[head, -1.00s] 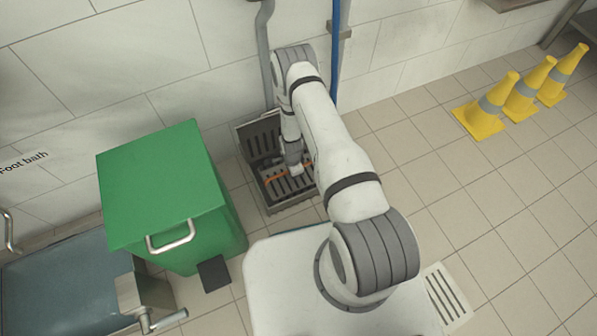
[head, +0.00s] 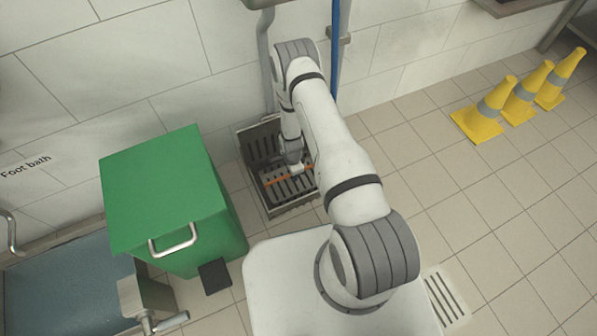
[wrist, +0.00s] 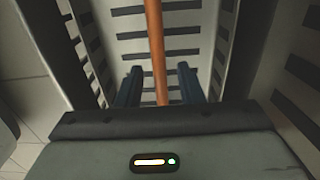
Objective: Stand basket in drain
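The slotted grey metal basket (head: 262,144) is at the wall, within or at the drain (head: 290,209); where basket ends and drain begins is hard to tell. An orange bar (head: 277,181), seemingly its handle, crosses the slotted part. My gripper (head: 297,170) reaches down over it, its fingertips hard to make out in the head view. In the wrist view, the two dark fingers of my gripper (wrist: 159,88) stand apart, with the orange bar (wrist: 154,40) between them and gaps on both sides. Slotted walls (wrist: 222,40) surround the fingers. My arm hides the right part of the drain.
A green bin (head: 165,190) stands left of the drain, close to it. A foot bath (head: 65,285) is at the lower left. A blue pipe (head: 335,40) runs down the wall. Yellow cones (head: 490,110) stand at the right. The tiled floor between is free.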

